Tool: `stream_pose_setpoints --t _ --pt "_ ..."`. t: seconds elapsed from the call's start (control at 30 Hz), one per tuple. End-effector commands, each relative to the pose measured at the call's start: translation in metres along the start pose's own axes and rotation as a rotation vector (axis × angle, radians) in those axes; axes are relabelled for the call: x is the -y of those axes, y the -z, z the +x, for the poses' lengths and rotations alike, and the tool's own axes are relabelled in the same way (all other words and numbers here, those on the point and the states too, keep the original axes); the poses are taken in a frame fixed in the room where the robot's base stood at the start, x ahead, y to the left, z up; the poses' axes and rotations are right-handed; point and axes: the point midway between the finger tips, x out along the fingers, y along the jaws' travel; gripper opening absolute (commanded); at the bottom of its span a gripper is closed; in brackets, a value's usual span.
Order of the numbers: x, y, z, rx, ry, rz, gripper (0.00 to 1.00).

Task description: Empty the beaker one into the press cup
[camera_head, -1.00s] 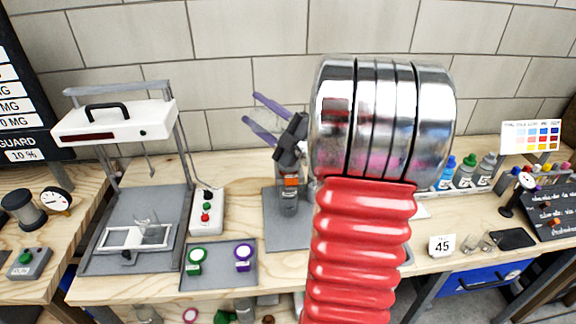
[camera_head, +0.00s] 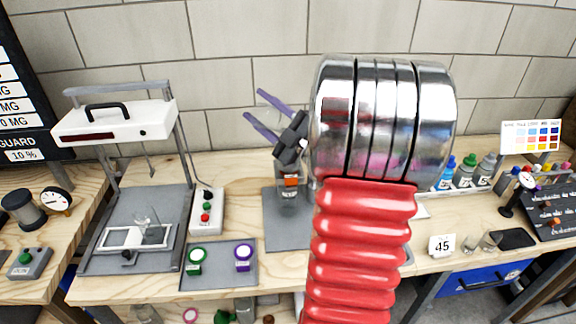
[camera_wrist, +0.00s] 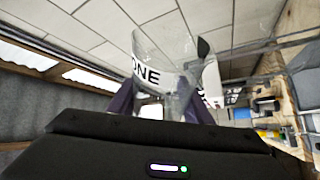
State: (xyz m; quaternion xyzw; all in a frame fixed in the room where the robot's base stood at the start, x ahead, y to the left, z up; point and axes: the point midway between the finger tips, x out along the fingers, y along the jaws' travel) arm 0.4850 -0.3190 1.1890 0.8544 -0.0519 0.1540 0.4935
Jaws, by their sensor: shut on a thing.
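My gripper (camera_head: 268,113), with two purple fingers, is raised above the bench left of my red arm. It is shut on a clear beaker, hard to see in the head view. The wrist view shows the beaker (camera_wrist: 160,75) between the purple fingers, labelled ONE and tilted; whether it holds anything is unclear. A clear cup-like vessel (camera_head: 145,222) sits in the white frame under the white press-like stand (camera_head: 115,121) at left. A greyish upright thing (camera_head: 288,200) stands below my gripper on a grey plate (camera_head: 285,235). I cannot tell which is the press cup.
A grey tray (camera_head: 218,274) with a green and a purple round item lies at the front. A control box (camera_head: 206,211) with buttons stands behind it. My arm hides the middle of the bench.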

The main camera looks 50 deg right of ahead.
Motion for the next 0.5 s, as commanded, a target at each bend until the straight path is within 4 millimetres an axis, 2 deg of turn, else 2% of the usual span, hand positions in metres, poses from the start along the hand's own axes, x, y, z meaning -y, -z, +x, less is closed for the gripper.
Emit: stream_pose_setpoints --t 0.5 --pt "-0.001 -0.0045 -0.0012 0.011 -0.017 0.053 0.18"
